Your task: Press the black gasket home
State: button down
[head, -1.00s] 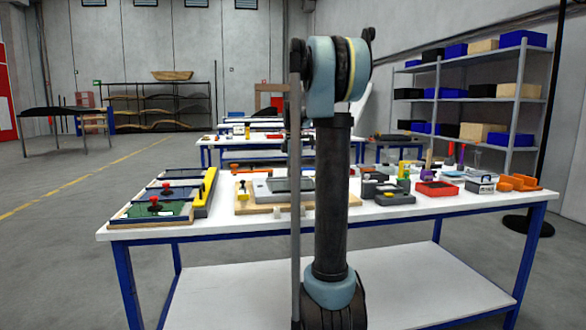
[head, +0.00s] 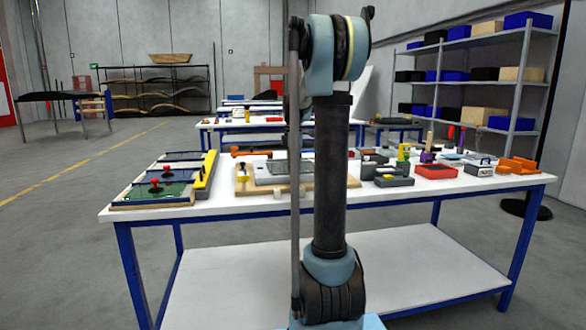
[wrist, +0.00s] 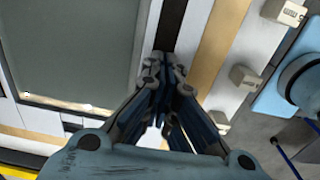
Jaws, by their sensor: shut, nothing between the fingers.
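The black gasket (wrist: 174,22) shows in the wrist view as a dark strip along the white edge of a framed grey panel (wrist: 70,50). My gripper (wrist: 160,62) is shut and empty, its fingertips over the near visible end of that strip. Whether they touch it I cannot tell, and the fingers hide the strip below them. In the head view the panel (head: 275,172) lies on a wooden board (head: 245,185) on the white table, partly behind my arm. My gripper and the gasket cannot be made out there.
Left of the board are a yellow bar (head: 206,175) and dark panels with red knobs (head: 155,185). To the right stand grey blocks (head: 390,178), a red tray (head: 436,171) and orange parts (head: 518,165). Pale blocks (wrist: 245,77) line the board's edge.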

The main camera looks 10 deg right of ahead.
jog(key=shift+s+f, duration=0.3)
jog(key=shift+w+r, duration=0.15)
jog(key=shift+r, duration=0.05)
notch_tip(320, 180, up, 14)
jog(key=shift+w, duration=0.15)
dwell(0.5)
jog(key=s+a+f+m, duration=0.1)
jog(key=s+f+m, duration=0.25)
jog(key=s, duration=0.45)
jog(key=s+a+f+m+t, duration=0.1)
jog(key=s+f+m, duration=0.2)
jog(key=s+f, duration=0.3)
jog(key=s+a+f+m, duration=0.1)
jog(key=s+f+m, duration=0.25)
jog(key=s, duration=0.55)
jog(key=s+f+m+t, duration=0.1)
jog(key=s+f+m, duration=0.6)
jog(key=s+f, duration=0.8)
notch_tip(320, 180, down, 3)
jog(key=shift+a+f+m, duration=0.1)
jog(key=shift+a+m, duration=0.1)
jog(key=shift+m, duration=0.2)
